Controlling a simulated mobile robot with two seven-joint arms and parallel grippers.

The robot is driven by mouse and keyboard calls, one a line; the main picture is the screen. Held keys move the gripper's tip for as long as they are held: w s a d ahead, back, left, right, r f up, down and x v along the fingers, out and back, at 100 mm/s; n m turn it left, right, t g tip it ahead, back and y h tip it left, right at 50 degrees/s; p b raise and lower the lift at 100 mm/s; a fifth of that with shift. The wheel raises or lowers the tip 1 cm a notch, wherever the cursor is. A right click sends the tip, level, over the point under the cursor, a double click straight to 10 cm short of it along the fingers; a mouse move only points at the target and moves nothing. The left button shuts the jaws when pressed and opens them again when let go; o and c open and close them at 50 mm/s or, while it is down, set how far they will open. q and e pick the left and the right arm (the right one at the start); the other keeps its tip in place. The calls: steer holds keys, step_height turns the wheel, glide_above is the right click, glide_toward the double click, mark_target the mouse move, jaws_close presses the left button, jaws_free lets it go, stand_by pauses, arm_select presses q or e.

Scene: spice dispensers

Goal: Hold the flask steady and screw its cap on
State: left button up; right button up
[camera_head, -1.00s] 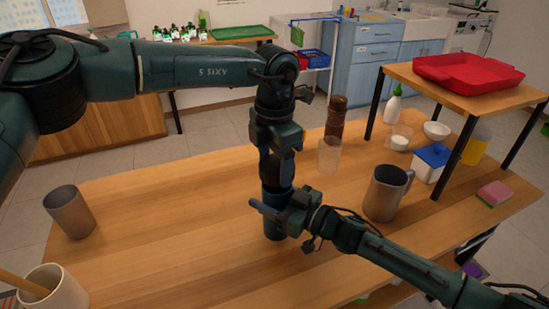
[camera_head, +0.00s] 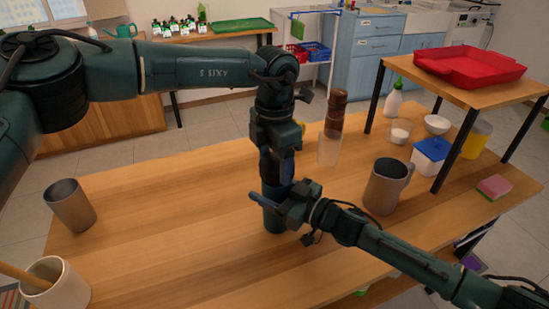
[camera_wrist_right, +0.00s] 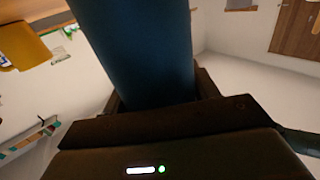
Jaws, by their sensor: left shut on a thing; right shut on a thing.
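The dark blue flask (camera_head: 273,220) stands upright on the wooden table (camera_head: 170,230), near the middle. My right gripper (camera_head: 277,202) is shut around the flask's body from the right. The flask's smooth blue wall (camera_wrist_right: 140,50) also rises between the jaws in the right wrist view. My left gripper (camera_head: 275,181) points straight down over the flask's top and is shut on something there. The cap is hidden by the left gripper, so how it sits on the flask cannot be seen.
A grey metal jug (camera_head: 383,188) and a clear cup (camera_head: 329,150) stand right of the arms, with a brown grinder (camera_head: 335,112) behind. A metal tumbler (camera_head: 70,205) and a cream pot (camera_head: 58,288) are at left. A raised shelf (camera_head: 475,92) holds a red tray (camera_head: 465,68).

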arm_select(q)
steer(key=shift+f, duration=0.3)
arm_select(e)
jaws_close()
arm_select(q)
steer(key=m, duration=0.5)
steer(key=shift+w, duration=0.1)
steer(key=m, duration=0.4)
steer(key=shift+w+m, duration=0.15)
steer(key=shift+m, duration=0.25)
steer(key=m, duration=0.6)
steer(key=shift+w+d, duration=0.1)
steer(key=m, duration=0.4)
steer(key=shift+d+m, duration=0.1)
steer(key=shift+m, duration=0.3)
steer(key=m, duration=0.6)
steer(key=shift+d+m, duration=0.2)
steer(key=shift+m, duration=0.1)
steer(key=m, duration=0.5)
steer(key=shift+d, duration=0.1)
